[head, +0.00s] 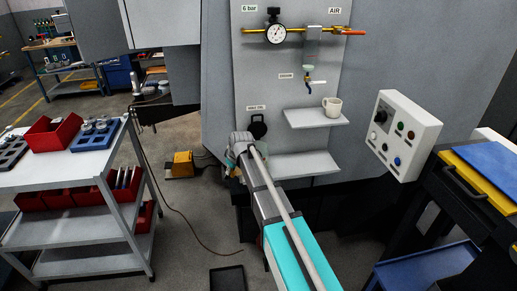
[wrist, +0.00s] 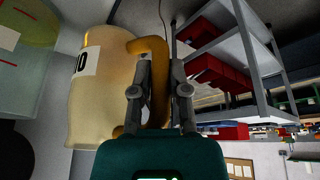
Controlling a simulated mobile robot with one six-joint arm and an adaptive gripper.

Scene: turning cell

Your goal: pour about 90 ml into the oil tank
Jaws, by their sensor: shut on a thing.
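My gripper (wrist: 160,90) is shut on the orange handle (wrist: 158,68) of a cream jug (wrist: 105,95) with a white label. The jug fills the left middle of the wrist view, which looks roughly upside down. Its mouth and contents cannot be made out. A translucent tank (wrist: 28,90) with red marks and yellow-green liquid shows at the left edge, beside the jug. In the head view my gripper (head: 242,150) is in front of the machine panel, below a black round fitting (head: 258,127). My arm hides the tank and most of the jug there.
A shelf with a white mug (head: 332,107) is right of my gripper, with a lower shelf (head: 305,163) beneath. A control box (head: 403,134) is farther right. A trolley (head: 80,165) with red bins stands left. A yellow pedal (head: 182,164) lies on the floor.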

